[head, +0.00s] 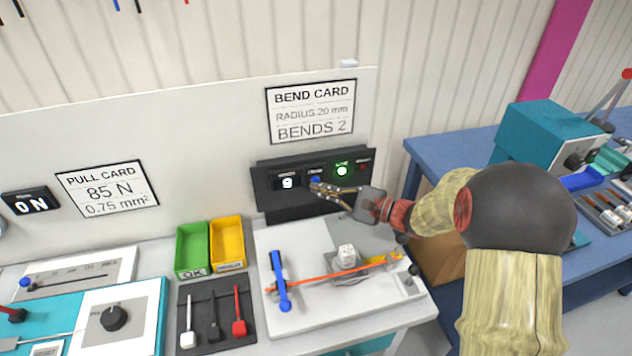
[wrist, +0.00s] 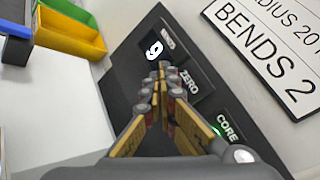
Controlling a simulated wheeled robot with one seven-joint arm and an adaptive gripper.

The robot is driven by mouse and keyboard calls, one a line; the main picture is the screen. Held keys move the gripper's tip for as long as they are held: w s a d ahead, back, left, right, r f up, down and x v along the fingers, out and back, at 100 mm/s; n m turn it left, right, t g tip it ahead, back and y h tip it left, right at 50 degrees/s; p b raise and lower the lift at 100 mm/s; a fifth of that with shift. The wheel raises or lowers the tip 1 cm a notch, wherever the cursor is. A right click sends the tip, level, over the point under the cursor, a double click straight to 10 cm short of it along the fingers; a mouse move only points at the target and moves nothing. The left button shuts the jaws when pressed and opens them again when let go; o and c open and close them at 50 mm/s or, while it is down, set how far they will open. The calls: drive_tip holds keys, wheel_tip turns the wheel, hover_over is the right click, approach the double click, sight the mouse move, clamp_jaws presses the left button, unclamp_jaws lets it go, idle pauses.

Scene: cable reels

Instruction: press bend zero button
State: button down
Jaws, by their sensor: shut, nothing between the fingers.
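The black bend panel (head: 270,197) stands against the white back board, below the bend card. Its counter display (head: 287,183) reads 9, and the digit also shows in the wrist view (wrist: 153,49). The blue zero button (head: 315,180) sits to the right of the display. In the wrist view the ZERO label (wrist: 189,81) shows beside my fingertips, and the button itself is hidden there. My gripper (head: 314,187) is shut and empty, its tips at or just in front of the blue button. I cannot tell whether they touch it.
A lit green core lamp (head: 342,171) and a small red light (head: 363,167) are right of the button. Below lies a white bending board (head: 330,312) with a blue lever (head: 279,280) and orange cable. Green (head: 191,250) and yellow (head: 227,243) bins stand to its left.

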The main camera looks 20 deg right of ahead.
drive_tip(key=shift+w, duration=0.1)
drive_tip(key=shift+w, duration=0.3)
drive_tip(key=shift+w+b, duration=0.3)
drive_tip(key=shift+w, duration=0.1)
idle(0.7)
drive_tip(key=shift+s, duration=0.85)
drive_tip(key=s, duration=0.5)
idle(0.5)
idle(0.6)
